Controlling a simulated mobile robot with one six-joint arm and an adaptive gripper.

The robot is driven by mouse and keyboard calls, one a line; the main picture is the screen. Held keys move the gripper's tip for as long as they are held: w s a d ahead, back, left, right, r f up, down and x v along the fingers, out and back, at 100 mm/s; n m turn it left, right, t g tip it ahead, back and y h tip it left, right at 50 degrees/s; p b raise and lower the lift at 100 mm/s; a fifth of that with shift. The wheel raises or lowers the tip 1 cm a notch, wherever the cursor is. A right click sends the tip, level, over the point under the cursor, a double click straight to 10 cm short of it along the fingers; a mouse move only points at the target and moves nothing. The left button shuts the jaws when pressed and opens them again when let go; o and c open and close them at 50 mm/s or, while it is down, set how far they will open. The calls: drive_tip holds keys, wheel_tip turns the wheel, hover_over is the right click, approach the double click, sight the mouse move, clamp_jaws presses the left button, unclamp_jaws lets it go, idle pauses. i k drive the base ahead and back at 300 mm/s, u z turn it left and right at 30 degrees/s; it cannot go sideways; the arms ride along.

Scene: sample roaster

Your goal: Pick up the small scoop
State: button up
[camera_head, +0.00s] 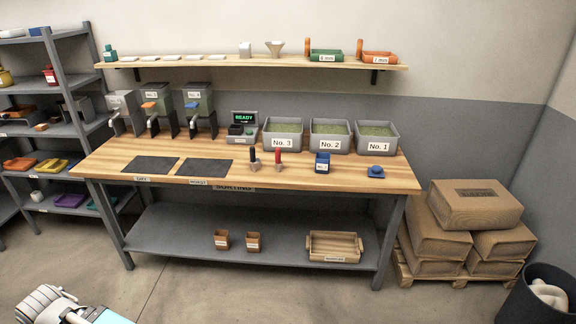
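Two upright handled tools with metallic lower ends stand near the front middle of the wooden table (120,166). One has a black handle (253,156), the other a red handle (278,156). They look like scoops; I cannot tell which is the small scoop. My gripper (42,303) is at the bottom left, low in front of the table and far from both tools. Its fingertips are not clear, so its opening cannot be told.
Grey bins No. 3 (282,144), No. 2 (329,146) and No. 1 (378,147) stand behind. A blue container (322,163) and a small blue item (376,172) are to the right. Boxes (433,232) flank the table at right. The floor in front is clear.

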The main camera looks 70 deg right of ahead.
sight(278, 158)
drive_tip(key=z, duration=1.45)
drive_tip(key=i, duration=1)
